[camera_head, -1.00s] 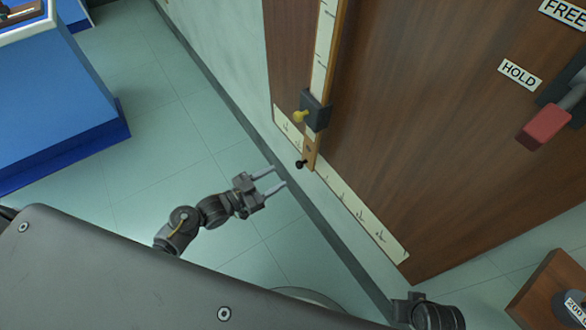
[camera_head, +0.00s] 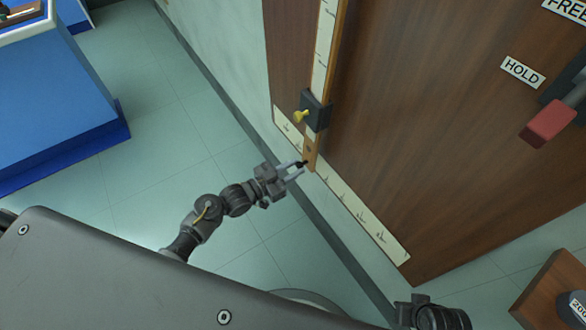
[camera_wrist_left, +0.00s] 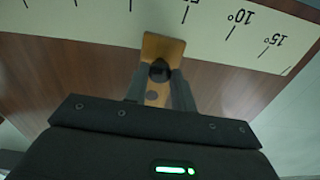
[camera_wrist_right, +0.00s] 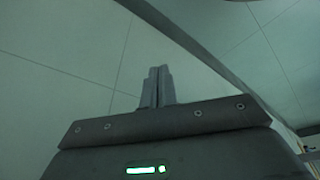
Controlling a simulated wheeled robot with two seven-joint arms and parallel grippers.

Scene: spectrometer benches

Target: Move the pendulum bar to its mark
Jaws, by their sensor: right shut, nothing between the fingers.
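The pendulum bar (camera_head: 325,60), a wooden strip with a pale scale, hangs along the brown panel in the head view. A dark block with a yellow screw (camera_head: 315,110) sits low on it. Its lower wooden end (camera_wrist_left: 163,46) overlaps the pale angle strip (camera_head: 370,222), near the 5° label in the left wrist view. My left gripper (camera_head: 303,167) is shut on the black knob (camera_wrist_left: 160,70) at that end, one finger each side. My right gripper (camera_wrist_right: 157,85) is shut and empty over floor. I cannot make out a separate mark.
HOLD (camera_head: 523,72) and FREE labels and a red-handled lever (camera_head: 547,123) are at the panel's right. A blue bench (camera_head: 60,100) stands at the left. A wooden box (camera_head: 550,290) is at the lower right. The floor left of the panel is clear.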

